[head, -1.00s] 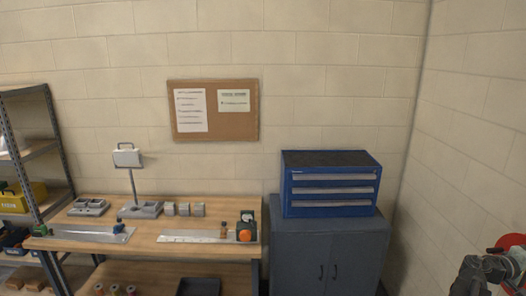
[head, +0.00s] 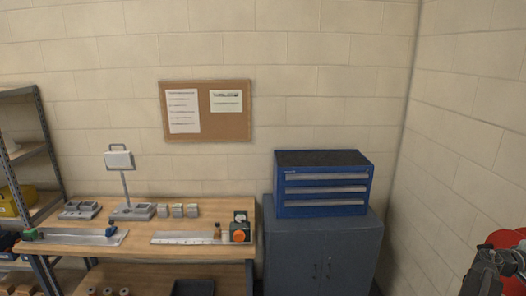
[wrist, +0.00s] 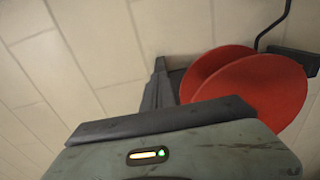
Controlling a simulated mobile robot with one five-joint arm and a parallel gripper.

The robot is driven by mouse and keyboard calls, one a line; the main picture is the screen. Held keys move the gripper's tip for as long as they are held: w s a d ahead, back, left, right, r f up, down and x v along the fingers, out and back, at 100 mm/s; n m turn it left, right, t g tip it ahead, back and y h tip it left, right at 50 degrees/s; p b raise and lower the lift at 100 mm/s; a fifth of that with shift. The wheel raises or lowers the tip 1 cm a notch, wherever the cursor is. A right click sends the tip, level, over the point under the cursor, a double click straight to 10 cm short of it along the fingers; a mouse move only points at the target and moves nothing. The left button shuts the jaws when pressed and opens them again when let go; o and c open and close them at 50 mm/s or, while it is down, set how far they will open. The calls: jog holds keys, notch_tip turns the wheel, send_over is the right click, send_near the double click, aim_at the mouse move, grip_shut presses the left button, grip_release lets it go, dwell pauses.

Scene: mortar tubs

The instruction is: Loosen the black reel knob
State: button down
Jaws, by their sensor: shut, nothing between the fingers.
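A red reel with two round discs (wrist: 255,90) is at the right of the wrist view, beside the light block wall. In the head view the red reel (head: 505,239) shows at the right edge, partly cut off. A thin black bent rod (wrist: 268,25) rises behind the discs. I cannot make out the black knob clearly; dark parts behind my fingers by the reel's left side are partly hidden. My gripper (wrist: 160,68) is shut and empty, its dark fingers just left of the discs. In the head view my gripper (head: 487,254) is in front of the reel.
A grey cabinet (head: 322,250) with a blue drawer chest (head: 322,188) stands left of the reel. A wooden workbench (head: 150,232) holds rulers, a scale and small blocks. A metal shelf (head: 45,150) is at far left. The right wall is close to the reel.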

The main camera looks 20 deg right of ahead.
jog(key=shift+w+r, duration=0.15)
dwell(0.5)
jog(key=shift+s, duration=0.2)
jog(key=shift+s+a, duration=0.15)
jog(key=shift+s, duration=0.05)
jog(key=v, duration=0.6)
